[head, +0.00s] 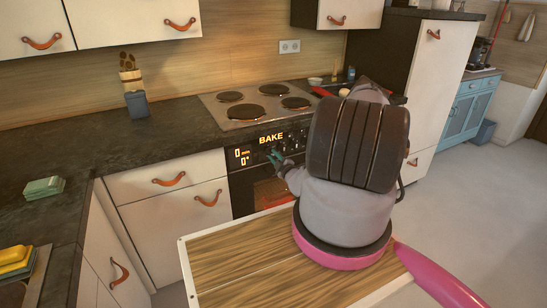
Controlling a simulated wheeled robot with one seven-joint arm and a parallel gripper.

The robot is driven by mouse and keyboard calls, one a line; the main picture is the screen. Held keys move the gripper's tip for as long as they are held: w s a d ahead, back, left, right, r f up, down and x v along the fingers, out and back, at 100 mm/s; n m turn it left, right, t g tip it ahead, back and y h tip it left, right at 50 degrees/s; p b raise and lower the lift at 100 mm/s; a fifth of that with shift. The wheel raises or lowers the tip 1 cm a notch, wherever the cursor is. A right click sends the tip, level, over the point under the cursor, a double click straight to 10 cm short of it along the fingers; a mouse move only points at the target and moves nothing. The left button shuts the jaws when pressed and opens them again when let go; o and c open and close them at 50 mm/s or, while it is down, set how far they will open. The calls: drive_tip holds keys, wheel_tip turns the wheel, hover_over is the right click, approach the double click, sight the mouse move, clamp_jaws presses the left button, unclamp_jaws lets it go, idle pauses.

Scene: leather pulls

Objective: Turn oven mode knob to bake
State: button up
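The oven (240,183) is built in under the stove top, its dark front partly behind my arm. Its lit display (271,138) reads "BAKE", with "0 min" and "0°" in smaller text at its left. My gripper (275,157), small and teal, is at the control panel just below the word BAKE. The mode knob cannot be made out; the gripper seems to cover that spot. Whether the fingers are open or closed on a knob is too small to tell. An orange-red glow shows in the oven window (268,192).
The stove top (253,103) with several dark burners lies above the oven. White drawers with leather pulls (170,180) stand left of it. A utensil holder (136,104) and green cloths (44,187) sit on the dark counter. Open floor (470,210) lies to the right.

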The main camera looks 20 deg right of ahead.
drive_tip(key=shift+o, duration=0.6)
drive_tip(key=s, duration=1)
drive_tip(key=shift+s+d, duration=0.2)
drive_tip(key=shift+s, duration=0.2)
